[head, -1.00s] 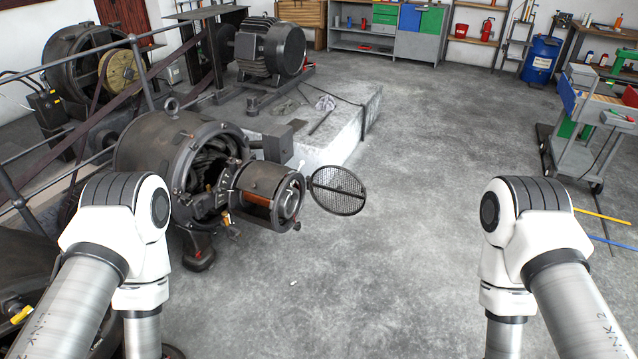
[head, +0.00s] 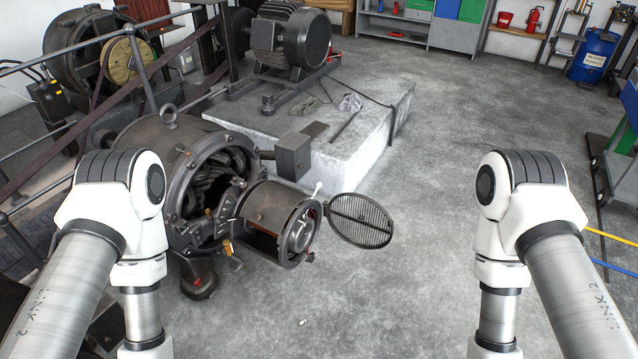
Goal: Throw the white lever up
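A small white lever (head: 317,188) stands up from the top of the end housing (head: 284,220) of the dark dynamo (head: 165,150), left of centre in the head view. A round mesh cover (head: 360,220) hangs swung out to the right of that housing, just beside the lever. My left arm comes in at the left, in front of part of the dynamo, and my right arm comes in at the right over bare floor. Both grippers are below the picture's edge, so their fingers are hidden. Neither arm is seen touching the lever.
A pale concrete plinth (head: 375,140) with a motor (head: 290,42) stands behind the dynamo. A railing (head: 140,60) and belt run along the left. A blue barrel (head: 594,57) and a green and blue cart (head: 622,125) are at the right.

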